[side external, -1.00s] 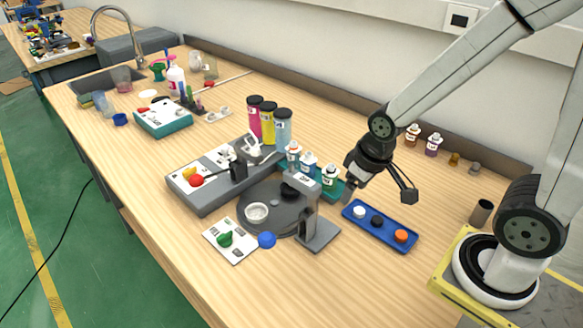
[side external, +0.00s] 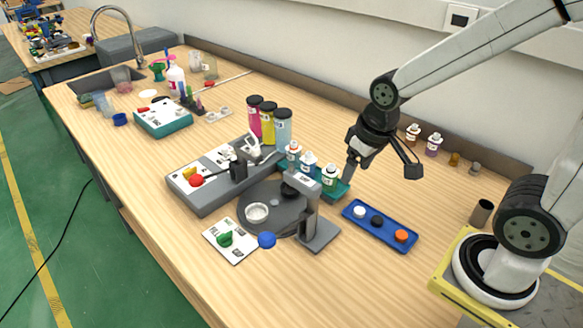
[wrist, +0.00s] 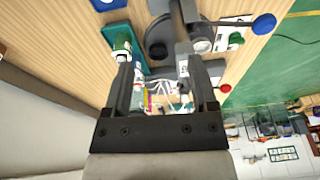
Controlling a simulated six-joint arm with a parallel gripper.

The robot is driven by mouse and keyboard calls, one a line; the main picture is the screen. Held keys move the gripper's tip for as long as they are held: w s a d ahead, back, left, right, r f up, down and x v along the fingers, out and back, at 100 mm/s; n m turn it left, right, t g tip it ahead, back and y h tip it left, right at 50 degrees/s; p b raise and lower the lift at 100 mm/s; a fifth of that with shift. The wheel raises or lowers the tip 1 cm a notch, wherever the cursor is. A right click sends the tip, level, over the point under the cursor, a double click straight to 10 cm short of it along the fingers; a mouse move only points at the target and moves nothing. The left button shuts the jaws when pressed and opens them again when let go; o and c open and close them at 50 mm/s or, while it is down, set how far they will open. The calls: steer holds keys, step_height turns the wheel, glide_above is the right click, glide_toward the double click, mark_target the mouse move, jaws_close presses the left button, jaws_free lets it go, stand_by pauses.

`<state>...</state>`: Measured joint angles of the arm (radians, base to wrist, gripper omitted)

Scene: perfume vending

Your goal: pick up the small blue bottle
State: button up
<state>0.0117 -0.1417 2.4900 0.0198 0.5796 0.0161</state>
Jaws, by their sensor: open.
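The small blue bottle (side external: 308,163) stands upright in the teal rack (side external: 342,190), between a bottle with orange-red (side external: 293,151) on its left and a green one (side external: 329,176) on its right. My gripper (side external: 354,162) is open and empty, in the air to the right of the rack and apart from the blue bottle. In the wrist view my two fingers (wrist: 160,78) are spread. The green bottle (wrist: 122,45) shows beyond the left finger there. I cannot make out the blue bottle in that view; the fingers may hide it.
A grey machine with a round plate and upright post (side external: 310,215) stands close in front of the rack. Tall pink, yellow and blue cylinders (side external: 284,127) stand behind. A blue tray (side external: 392,236) with caps lies to the right. More small bottles (side external: 433,145) stand by the wall.

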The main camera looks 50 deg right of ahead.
steer(key=w+d+m+y, duration=1.3)
steer(key=w+d+m, duration=0.3)
steer(key=w+m, duration=0.45)
glide_toward(304, 161)
steer(key=a, duration=0.2)
steer(key=shift+w+a+f+n, duration=0.15)
steer(key=shift+a+f, duration=0.05)
steer(key=shift+a, duration=0.2)
steer(key=shift+w+a+f+n, duration=0.15)
steer(key=shift+a, duration=0.3)
steer(key=shift+w+a+f+n, duration=0.15)
steer(key=shift+w+a+f, duration=0.05)
steer(key=shift+a, duration=0.2)
steer(key=shift+x, duration=2.55)
steer(key=shift+s+f, duration=0.1)
steer(key=shift+f, duration=0.1)
